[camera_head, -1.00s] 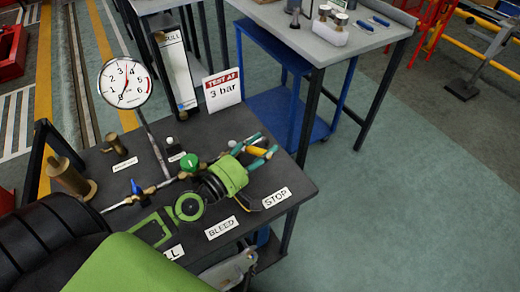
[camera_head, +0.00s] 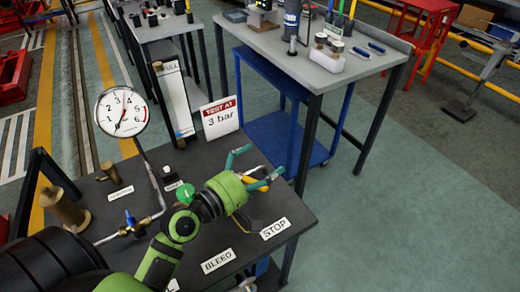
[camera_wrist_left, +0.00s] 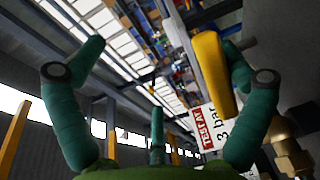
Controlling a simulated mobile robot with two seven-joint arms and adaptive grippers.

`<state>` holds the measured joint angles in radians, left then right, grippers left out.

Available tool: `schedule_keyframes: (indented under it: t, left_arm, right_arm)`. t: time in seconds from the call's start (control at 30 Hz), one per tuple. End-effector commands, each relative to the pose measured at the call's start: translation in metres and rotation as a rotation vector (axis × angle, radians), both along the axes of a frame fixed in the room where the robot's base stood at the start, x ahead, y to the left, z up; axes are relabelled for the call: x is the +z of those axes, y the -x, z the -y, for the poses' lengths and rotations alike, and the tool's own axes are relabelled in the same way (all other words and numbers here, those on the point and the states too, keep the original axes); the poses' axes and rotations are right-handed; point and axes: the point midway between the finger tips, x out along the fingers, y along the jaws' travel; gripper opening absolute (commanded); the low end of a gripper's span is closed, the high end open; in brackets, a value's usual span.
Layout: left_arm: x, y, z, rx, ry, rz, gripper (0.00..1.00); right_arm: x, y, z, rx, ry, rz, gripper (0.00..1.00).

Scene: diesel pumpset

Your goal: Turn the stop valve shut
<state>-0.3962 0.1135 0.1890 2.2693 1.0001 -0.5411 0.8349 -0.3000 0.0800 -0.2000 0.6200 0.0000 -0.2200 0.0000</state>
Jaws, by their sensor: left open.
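The stop valve's yellow lever (camera_head: 258,184) is at the far side of the black bench, behind the white STOP label (camera_head: 274,229). My left gripper (camera_head: 259,163), green with teal fingers, is open above the bench there. In the head view its body partly hides the lever. In the left wrist view the lever (camera_wrist_left: 213,72) is large and lies between the spread fingers, closer to the right one. I cannot tell whether a finger touches it. The valve body is mostly hidden in the head view. My right gripper is not in view.
A pressure gauge (camera_head: 122,111) stands on a thin stem at the left. A blue-handled valve (camera_head: 136,217), a green knob (camera_head: 186,191) and brass fittings (camera_head: 66,208) are on the bench. The 3 bar sign (camera_head: 220,118) stands behind. Open floor lies to the right.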

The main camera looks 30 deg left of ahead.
Motion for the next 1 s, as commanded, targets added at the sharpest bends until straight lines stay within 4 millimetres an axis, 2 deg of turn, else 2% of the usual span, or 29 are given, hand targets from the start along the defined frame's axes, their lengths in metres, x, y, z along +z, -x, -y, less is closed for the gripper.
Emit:
schedule_keyframes:
  t: [0.03,0.2,0.33,0.5,0.53,0.7,1.0]
  left_arm:
    - [0.047,-0.003,-0.006,0.025,-0.006,0.096,0.74]
    - [0.063,-0.003,-0.006,0.022,-0.007,0.094,0.74]
    - [0.066,-0.003,-0.006,0.023,-0.011,0.092,0.74]
    - [0.066,-0.003,-0.006,0.022,-0.013,0.092,0.74]
    - [0.005,-0.007,-0.006,0.008,0.008,-0.058,0.74]
    - [0.004,-0.002,-0.008,0.008,0.009,-0.058,0.59]
    - [0.004,0.017,-0.016,0.007,0.011,-0.058,0.52]
  right_arm:
    - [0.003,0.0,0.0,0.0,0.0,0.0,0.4]
    - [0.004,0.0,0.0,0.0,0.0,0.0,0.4]
    - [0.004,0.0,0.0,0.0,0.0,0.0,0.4]
    - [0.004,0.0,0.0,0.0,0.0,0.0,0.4]
    - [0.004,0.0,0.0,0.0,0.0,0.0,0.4]
    - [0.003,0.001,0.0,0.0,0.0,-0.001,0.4]
    - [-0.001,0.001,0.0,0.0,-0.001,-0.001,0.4]
